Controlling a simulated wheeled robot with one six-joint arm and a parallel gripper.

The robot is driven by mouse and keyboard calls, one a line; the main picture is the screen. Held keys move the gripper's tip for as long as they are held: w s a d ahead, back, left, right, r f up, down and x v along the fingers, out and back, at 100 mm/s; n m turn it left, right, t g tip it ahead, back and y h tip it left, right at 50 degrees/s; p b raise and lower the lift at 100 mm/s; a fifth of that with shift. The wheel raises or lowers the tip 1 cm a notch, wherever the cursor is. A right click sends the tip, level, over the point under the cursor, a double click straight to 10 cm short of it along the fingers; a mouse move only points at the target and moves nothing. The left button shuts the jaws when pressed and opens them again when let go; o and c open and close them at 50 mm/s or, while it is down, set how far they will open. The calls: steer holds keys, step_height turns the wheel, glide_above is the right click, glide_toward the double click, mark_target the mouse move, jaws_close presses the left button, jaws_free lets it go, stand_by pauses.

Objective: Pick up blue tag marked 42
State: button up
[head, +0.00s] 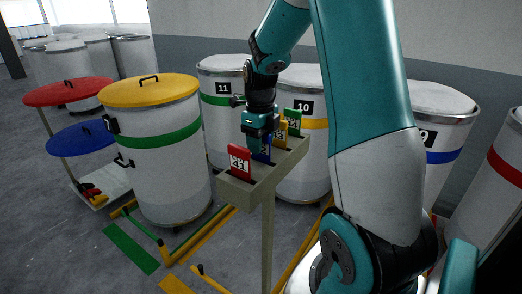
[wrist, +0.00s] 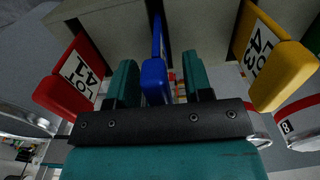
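The blue tag (head: 262,154) stands upright in the slotted top of a beige post stand (head: 262,176), between a red tag and a yellow tag. In the head view my gripper (head: 260,140) is over it and hides much of it. In the wrist view the blue tag (wrist: 154,80) shows edge-on between the two teal fingers of my gripper (wrist: 158,76). There is a gap on each side of it, so my gripper is open around the tag and not closed on it. Its number cannot be read.
The red tag (head: 239,160), marked 41, is close on one side; the yellow tag (head: 280,134) and green tag (head: 292,122) are on the other. A yellow-lidded drum (head: 155,150) stands left. Drums 11 (head: 222,110) and 10 (head: 303,135) stand behind.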

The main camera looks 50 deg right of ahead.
jaws_close()
